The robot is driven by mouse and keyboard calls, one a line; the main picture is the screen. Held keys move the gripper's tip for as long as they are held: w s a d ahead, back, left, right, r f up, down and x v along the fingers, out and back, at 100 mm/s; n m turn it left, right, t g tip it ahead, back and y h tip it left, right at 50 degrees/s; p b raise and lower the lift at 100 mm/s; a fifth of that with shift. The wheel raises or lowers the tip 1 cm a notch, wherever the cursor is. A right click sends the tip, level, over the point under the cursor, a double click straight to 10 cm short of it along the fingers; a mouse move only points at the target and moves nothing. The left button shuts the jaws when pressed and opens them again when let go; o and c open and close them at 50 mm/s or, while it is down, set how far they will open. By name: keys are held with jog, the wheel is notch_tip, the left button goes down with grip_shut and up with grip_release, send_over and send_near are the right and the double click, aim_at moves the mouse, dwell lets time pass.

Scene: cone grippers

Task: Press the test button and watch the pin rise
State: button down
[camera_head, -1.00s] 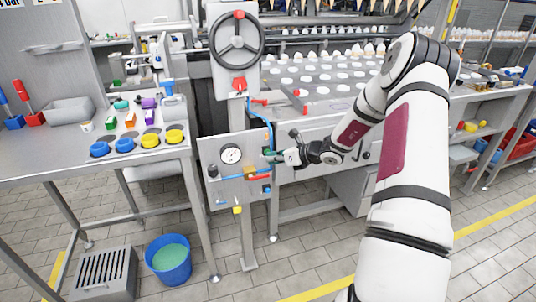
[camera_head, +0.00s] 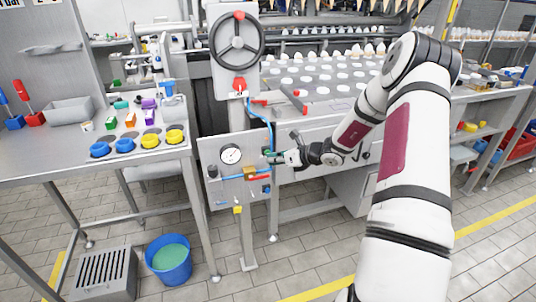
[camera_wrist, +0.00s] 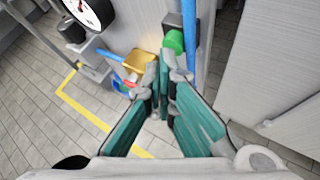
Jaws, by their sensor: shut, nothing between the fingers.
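A green button (camera_wrist: 174,42) sits on a dark block on the panel (camera_head: 222,180) below the handwheel. My gripper (camera_wrist: 163,62) is shut and empty, with its teal fingers together. Its tips overlap the lower left of the button in the wrist view; whether they touch it I cannot tell. In the head view my gripper (camera_head: 276,157) is at the panel's right side and largely hides the button. A grey bar with red parts (camera_head: 288,98) shows above the panel, right of the post. I cannot make out which part is the pin.
A round gauge (camera_head: 231,155), a brass fitting (camera_head: 250,173) and a blue hose (camera_head: 263,112) are close to my gripper. A handwheel (camera_head: 237,43) stands above. A bench (camera_head: 60,165) with coloured cups is left; a blue bucket (camera_head: 168,259) stands on the floor.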

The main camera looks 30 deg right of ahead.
jog(key=shift+s+a, duration=0.15)
jog(key=shift+s, duration=0.5)
jog(key=shift+s+a+p, duration=0.2)
jog(key=shift+s+a, duration=0.05)
jog(key=shift+s, duration=0.55)
jog(key=shift+s+a+p, duration=0.2)
jog(key=shift+s+p, duration=0.05)
jog(key=shift+s, duration=0.55)
jog(key=shift+s+a+p, duration=0.2)
jog(key=shift+s+a, duration=0.05)
jog(key=shift+s, duration=0.55)
